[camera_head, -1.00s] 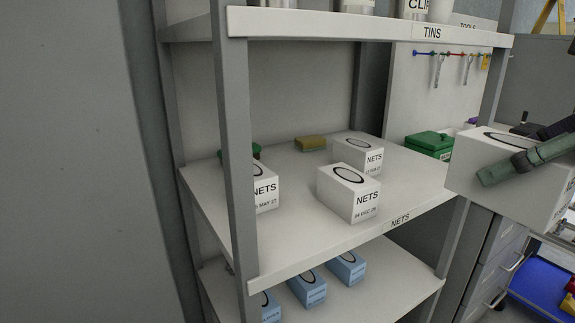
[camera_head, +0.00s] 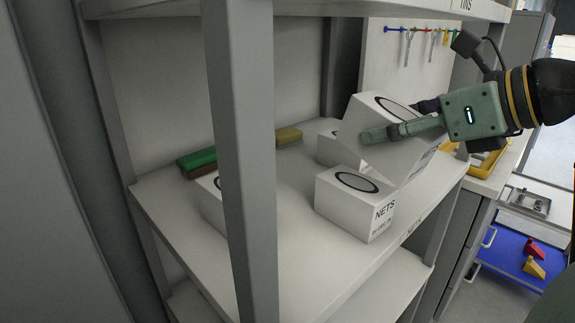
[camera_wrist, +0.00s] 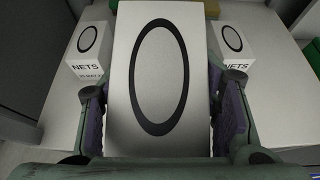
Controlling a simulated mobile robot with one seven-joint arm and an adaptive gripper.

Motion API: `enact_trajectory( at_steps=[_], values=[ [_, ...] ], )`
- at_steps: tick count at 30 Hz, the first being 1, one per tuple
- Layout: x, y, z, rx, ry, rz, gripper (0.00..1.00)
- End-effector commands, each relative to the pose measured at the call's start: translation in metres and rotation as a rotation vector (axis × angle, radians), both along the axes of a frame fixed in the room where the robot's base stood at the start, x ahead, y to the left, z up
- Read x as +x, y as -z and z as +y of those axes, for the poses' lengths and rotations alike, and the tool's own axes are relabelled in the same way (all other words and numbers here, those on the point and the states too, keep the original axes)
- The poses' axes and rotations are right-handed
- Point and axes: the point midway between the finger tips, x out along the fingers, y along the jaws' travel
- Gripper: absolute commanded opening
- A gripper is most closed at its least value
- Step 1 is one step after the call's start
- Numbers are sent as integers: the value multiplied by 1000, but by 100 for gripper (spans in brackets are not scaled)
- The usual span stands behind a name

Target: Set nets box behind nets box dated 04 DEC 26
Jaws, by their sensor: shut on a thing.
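My gripper (camera_head: 398,122) is shut on a white nets box (camera_head: 362,120) with a black oval on top, its fingers on opposite sides. In the head view the held box is tilted, over the right part of the shelf. In the wrist view the held box (camera_wrist: 160,40) fills the middle. The front nets box (camera_head: 345,200) stands upright on the shelf; its date is blurred now but looks like 04 DEC 26 in the earlier frame. The held box overlaps its back right corner in the picture; I cannot tell whether they touch.
Another nets box (camera_head: 328,147) stands farther back, partly hidden by the held box. A third (camera_head: 211,200) is partly behind the grey shelf post (camera_head: 243,160). A green-and-brown item (camera_head: 198,160) and a yellow block (camera_head: 289,136) lie at the back. An upper shelf (camera_head: 310,7) hangs above.

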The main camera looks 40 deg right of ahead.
Motion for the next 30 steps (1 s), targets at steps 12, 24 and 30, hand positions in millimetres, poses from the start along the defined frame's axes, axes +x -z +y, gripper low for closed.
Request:
enact_trajectory(
  at_steps=[12, 24, 30],
  values=[
    [113, -4, 10, -2, -5, 1, 22],
    [176, 51, 13, 5, -1, 0, 22],
    [186, 86, 13, 2, 0, 0, 22]
  ],
)
